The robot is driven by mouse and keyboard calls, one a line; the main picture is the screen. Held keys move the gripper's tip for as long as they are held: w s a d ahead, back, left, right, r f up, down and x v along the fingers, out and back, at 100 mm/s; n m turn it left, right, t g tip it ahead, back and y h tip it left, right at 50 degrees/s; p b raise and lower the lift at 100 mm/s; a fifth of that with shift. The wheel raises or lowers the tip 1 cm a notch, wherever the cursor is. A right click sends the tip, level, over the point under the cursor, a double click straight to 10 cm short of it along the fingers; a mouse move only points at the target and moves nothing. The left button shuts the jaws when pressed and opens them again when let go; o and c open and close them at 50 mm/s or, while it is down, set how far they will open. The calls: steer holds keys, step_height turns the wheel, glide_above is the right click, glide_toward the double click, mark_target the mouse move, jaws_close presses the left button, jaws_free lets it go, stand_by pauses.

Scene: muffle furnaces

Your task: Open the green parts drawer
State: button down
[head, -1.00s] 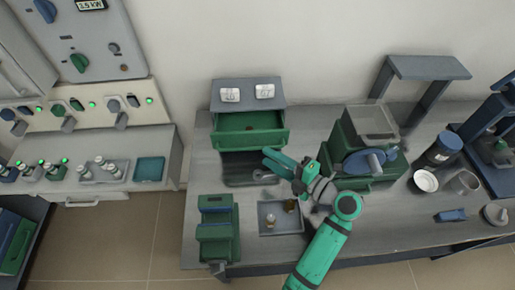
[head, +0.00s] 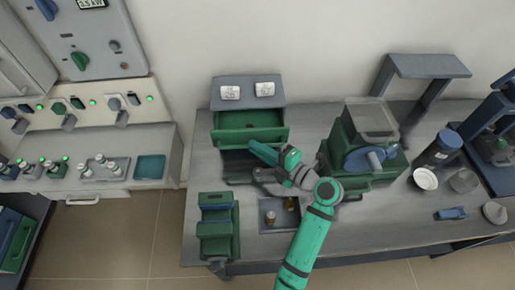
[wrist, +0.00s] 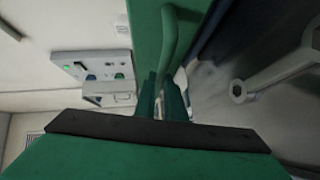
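The green parts drawer (head: 250,136) is in a grey-topped cabinet at the back left of the bench. It stands pulled out, and its inside shows from above. My gripper (head: 253,147) is at the lower right of the drawer's front in the head view. In the wrist view the green drawer front (wrist: 146,30) and its curved green handle (wrist: 171,40) are above my fingers (wrist: 161,95). The handle's lower end is close to the fingertips. Whether they touch or grip it is unclear. The fingers show a narrow gap.
A grey wrench (wrist: 285,75) lies beside the gripper. A small tray (head: 268,224) with bottles and a green box (head: 217,240) stand in front. A green machine with a blue wheel (head: 365,160) stands close right of the arm. Bench at far right holds cups.

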steer(key=shift+s+a, duration=0.1)
steer(key=shift+s, duration=1.75)
steer(key=c, duration=1.8)
jaws_free()
steer(key=shift+a, duration=0.15)
steer(key=shift+d, duration=0.2)
steer(key=v, duration=1)
steer(key=shift+s+d, duration=0.3)
